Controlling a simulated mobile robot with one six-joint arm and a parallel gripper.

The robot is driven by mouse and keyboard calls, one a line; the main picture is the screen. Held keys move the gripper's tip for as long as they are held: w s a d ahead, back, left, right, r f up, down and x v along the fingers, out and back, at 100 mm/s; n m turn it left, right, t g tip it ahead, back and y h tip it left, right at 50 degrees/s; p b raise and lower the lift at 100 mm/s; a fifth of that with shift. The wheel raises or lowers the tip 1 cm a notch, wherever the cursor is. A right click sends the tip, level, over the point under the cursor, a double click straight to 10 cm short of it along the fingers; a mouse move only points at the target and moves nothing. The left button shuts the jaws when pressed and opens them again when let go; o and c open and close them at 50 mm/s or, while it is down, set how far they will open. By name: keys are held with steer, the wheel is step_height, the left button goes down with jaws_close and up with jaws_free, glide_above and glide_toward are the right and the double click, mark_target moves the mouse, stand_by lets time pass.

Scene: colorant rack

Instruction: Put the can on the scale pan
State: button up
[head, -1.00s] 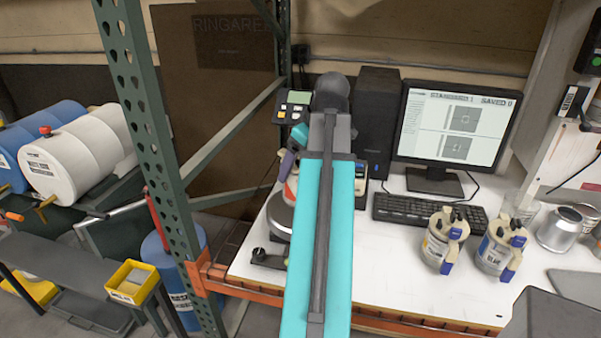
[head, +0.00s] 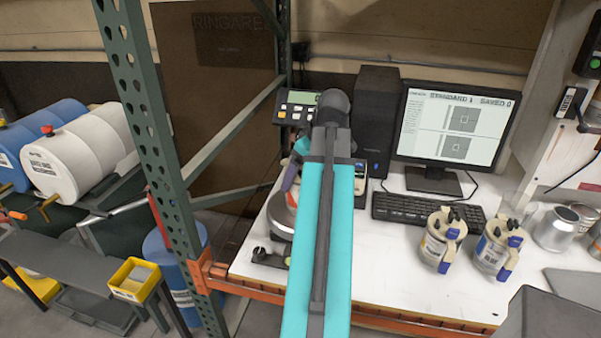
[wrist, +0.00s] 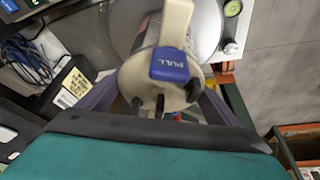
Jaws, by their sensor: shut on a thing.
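The can (wrist: 137,75) is cream with a blue pull tab marked PULL. In the wrist view it sits between the two purple fingers of my gripper (wrist: 160,98), which is shut on it. The round grey scale pan (wrist: 207,22) shows behind and around the can's far end. In the head view the pan (head: 279,222) is left of my arm, which covers part of it. A purple finger and a sliver of the can (head: 291,198) show just above the pan. I cannot tell whether the can touches the pan.
The scale display (head: 296,108) stands behind the pan. Two more cream cans, one with a yellow-brown label (head: 440,240) and one with a blue label (head: 497,247), stand right of my arm by the keyboard (head: 425,212). A green rack post (head: 160,160) rises at the left.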

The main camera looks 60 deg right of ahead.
steer(key=o, duration=1.7)
steer(key=shift+c, duration=0.2)
steer(key=shift+b+v, duration=1.4)
steer(key=shift+v, duration=4.65)
steer(key=shift+r, duration=0.1)
